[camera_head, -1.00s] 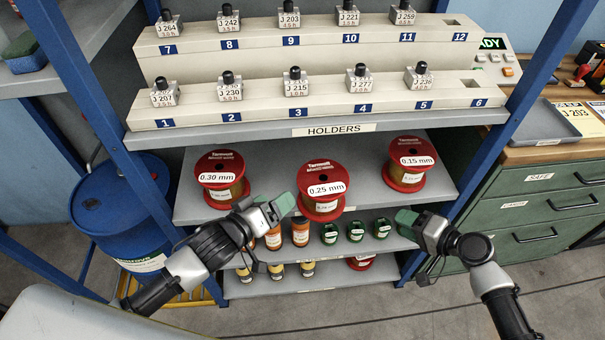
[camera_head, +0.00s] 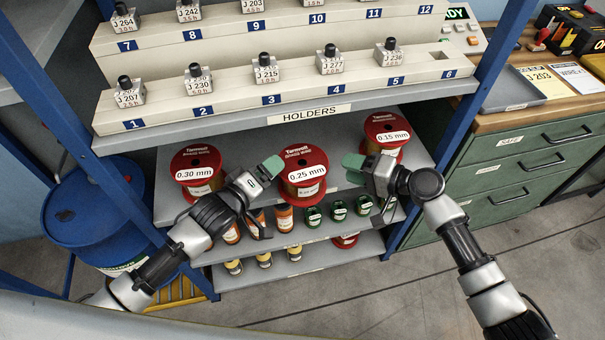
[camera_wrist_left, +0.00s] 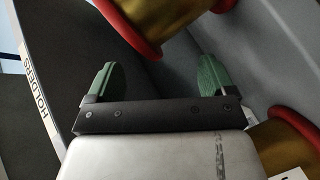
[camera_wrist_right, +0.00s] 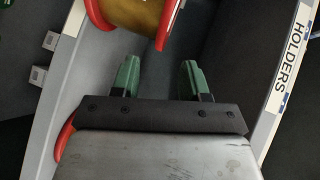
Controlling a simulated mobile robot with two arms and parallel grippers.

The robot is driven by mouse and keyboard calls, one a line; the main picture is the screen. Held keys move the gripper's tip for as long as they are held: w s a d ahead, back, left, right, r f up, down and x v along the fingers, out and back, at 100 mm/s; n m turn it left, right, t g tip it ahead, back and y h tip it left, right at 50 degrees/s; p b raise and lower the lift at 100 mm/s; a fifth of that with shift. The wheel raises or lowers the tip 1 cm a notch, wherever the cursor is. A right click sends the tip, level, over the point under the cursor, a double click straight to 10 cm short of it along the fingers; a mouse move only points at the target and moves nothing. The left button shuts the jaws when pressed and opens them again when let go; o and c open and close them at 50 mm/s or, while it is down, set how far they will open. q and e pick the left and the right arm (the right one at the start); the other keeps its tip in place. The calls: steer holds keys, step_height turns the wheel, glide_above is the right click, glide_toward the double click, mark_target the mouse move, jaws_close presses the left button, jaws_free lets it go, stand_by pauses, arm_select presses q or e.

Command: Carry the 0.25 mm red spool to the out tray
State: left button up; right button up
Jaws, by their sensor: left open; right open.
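The 0.25 mm red spool (camera_head: 303,174) stands upright on the shelf below the holders, between two similar red spools. My left gripper (camera_head: 268,170) is open and empty just left of it in the head view. My right gripper (camera_head: 352,166) is open and empty just right of it. In the left wrist view a red-flanged spool with gold wire (camera_wrist_left: 160,22) lies beyond the open fingers (camera_wrist_left: 160,82). In the right wrist view a similar spool (camera_wrist_right: 135,15) lies beyond the open fingers (camera_wrist_right: 160,78). No out tray can be made out for certain.
The 0.30 mm spool (camera_head: 197,170) is at left and the 0.15 mm spool (camera_head: 387,133) at right, partly behind my right gripper. Small orange and green bottles (camera_head: 313,216) stand on the shelf below. The holder rack (camera_head: 290,89) overhangs above. A grey tray (camera_head: 515,90) lies on the right bench.

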arm_select(q)
steer(key=x, duration=0.5)
arm_select(e)
steer(key=x, duration=0.5)
